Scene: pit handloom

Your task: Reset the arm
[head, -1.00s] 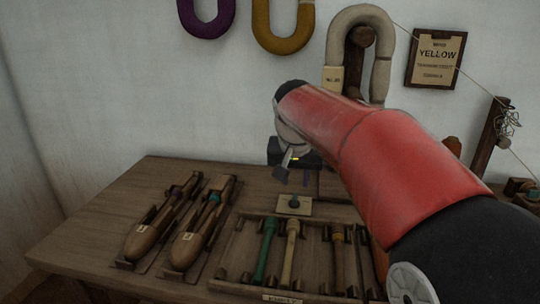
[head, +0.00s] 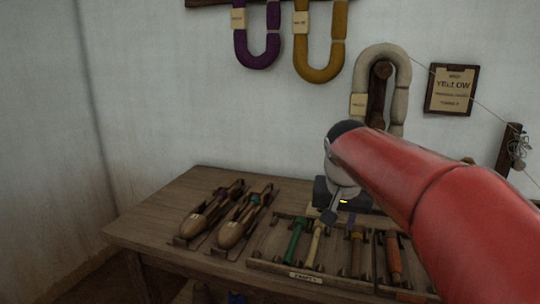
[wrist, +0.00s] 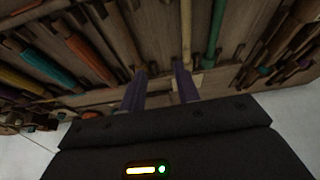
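My arm reaches in from the right of the head view, with my gripper (head: 352,230) over the back of the wooden table (head: 150,212). Its dark body shows there, but the fingertips are hard to make out. In the wrist view my gripper (wrist: 158,72) shows two purple fingers standing apart, with nothing held between them. Beyond them lies the bobbin tray (head: 268,266) with several coloured bobbins. A green bobbin (wrist: 214,32) and a cream bobbin (wrist: 186,38) are near the fingers in the wrist view, and I see no contact.
Two wooden shuttles (head: 205,213) lie on the table left of the tray. The table's left end is clear.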

